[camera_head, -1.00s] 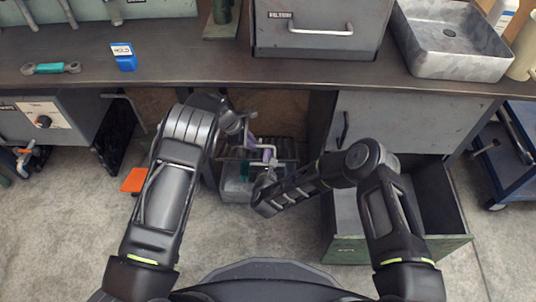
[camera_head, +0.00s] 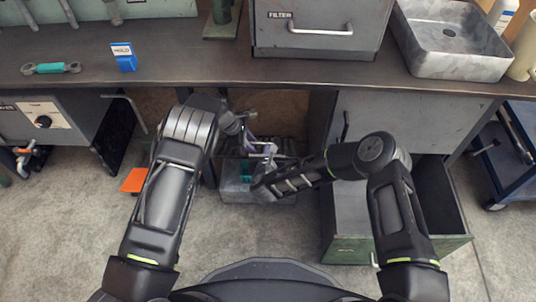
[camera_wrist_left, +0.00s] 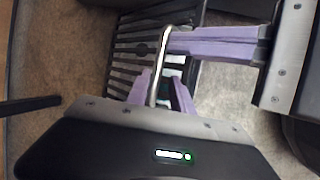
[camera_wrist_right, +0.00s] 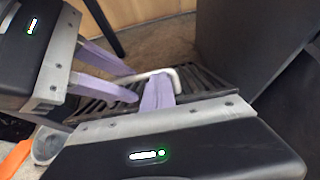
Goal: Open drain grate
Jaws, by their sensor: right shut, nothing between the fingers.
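A dark slatted drain grate (camera_wrist_left: 132,42) lies low beneath the bench, and it also shows in the right wrist view (camera_wrist_right: 212,82). A pale bent metal handle (camera_wrist_left: 166,62) stands up from it and shows in the right wrist view (camera_wrist_right: 160,74). My left gripper (camera_wrist_left: 161,86) has its purple fingers apart, with one end of the handle between them. My right gripper (camera_wrist_right: 157,92) has its purple fingers together and empty, close against the handle. I cannot tell whether they touch it. In the head view both grippers are small and partly hidden by my arms.
A grey box (camera_head: 236,190) with something teal inside sits below the grate. A green open drawer (camera_head: 345,245) stands to the right and an orange piece (camera_head: 134,180) lies to the left. The bench edge (camera_head: 270,82) overhangs the work area. Bare floor (camera_head: 60,235) is free at the left.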

